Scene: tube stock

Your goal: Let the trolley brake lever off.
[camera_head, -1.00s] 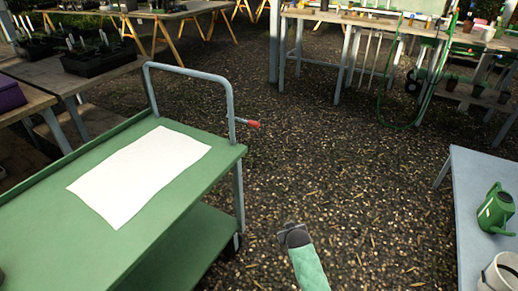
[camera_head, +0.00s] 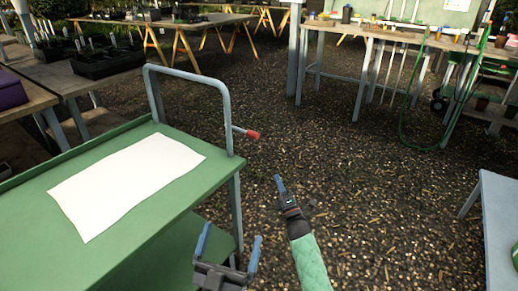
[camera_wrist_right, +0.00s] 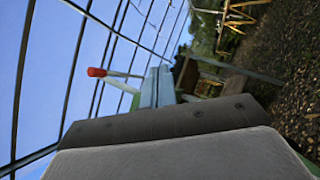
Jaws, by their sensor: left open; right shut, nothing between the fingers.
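The brake lever (camera_head: 252,134) is a short grey rod with a red knob, sticking out to the right from the upright of the trolley's (camera_head: 218,187) grey handle. My right gripper (camera_head: 279,182) is shut and empty, its blue fingers pointing up, right of and lower than the red knob in the head view. In the right wrist view the lever's red knob (camera_wrist_right: 96,72) shows left of my blue fingers (camera_wrist_right: 157,86); I cannot tell how far apart they are. My left gripper (camera_head: 229,246) is open and empty, beside the trolley's right end.
A white sheet (camera_head: 125,183) lies on the green trolley top. A grey table (camera_head: 495,225) stands at the right edge. Wooden benches (camera_head: 385,33) stand at the back. The gravel floor (camera_head: 350,150) between them is open.

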